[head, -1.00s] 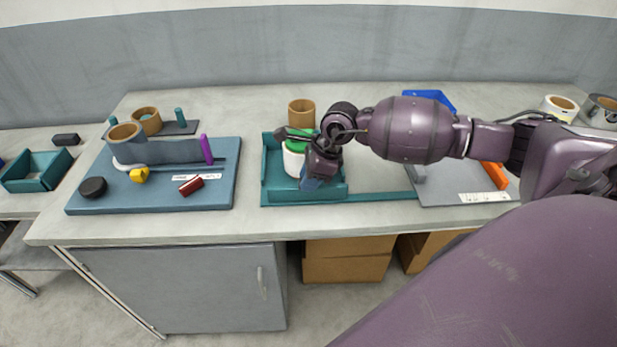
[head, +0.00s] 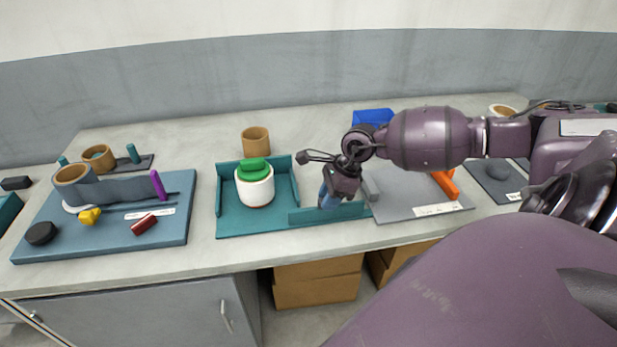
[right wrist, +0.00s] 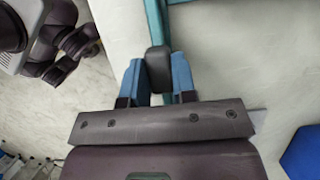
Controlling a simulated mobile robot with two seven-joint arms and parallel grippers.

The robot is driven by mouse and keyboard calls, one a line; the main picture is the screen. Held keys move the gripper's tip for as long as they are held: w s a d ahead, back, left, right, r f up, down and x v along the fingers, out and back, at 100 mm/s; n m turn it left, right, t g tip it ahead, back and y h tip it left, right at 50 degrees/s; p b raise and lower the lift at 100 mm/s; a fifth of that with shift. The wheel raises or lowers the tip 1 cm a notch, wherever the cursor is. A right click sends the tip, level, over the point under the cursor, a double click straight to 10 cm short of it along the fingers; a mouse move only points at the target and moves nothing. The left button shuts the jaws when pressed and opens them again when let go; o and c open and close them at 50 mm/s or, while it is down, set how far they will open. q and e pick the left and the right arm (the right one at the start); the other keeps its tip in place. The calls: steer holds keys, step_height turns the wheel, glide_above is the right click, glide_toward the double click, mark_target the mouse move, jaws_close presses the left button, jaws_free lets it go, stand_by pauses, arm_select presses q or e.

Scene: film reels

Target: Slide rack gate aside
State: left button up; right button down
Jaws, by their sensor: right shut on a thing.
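The teal rack (head: 228,218) stands on the bench in the head view, with a raised back and side walls. A white reel or jar with a green top (head: 256,188) sits inside it. The teal gate (head: 306,216) is a low panel along the front rail, now mostly to the right of the rack, whose front is largely uncovered. My right gripper (head: 329,200) is at the gate. In the right wrist view its blue fingers (right wrist: 157,80) are shut on a dark grey handle block (right wrist: 158,62) on a teal strip. My left gripper is not in view.
A grey board (head: 410,192) with an orange bar (head: 445,184) lies right of the gate, close to its right end. A blue board (head: 120,225) with several parts lies to the left. A tan cup (head: 256,141) stands behind the rack. The bench's front edge is near.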

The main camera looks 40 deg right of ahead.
steer(key=shift+s+d, duration=0.45)
steer(key=shift+d, duration=0.35)
steer(key=c, duration=1.2)
jaws_free()
steer(key=shift+d, duration=0.1)
steer(key=shift+o, duration=1.4)
steer(key=shift+s+d, duration=0.1)
steer(key=shift+s, duration=0.05)
steer(key=shift+r, duration=0.1)
steer(key=p+v, duration=0.1)
steer(key=v, duration=0.9)
steer(key=shift+r, duration=0.35)
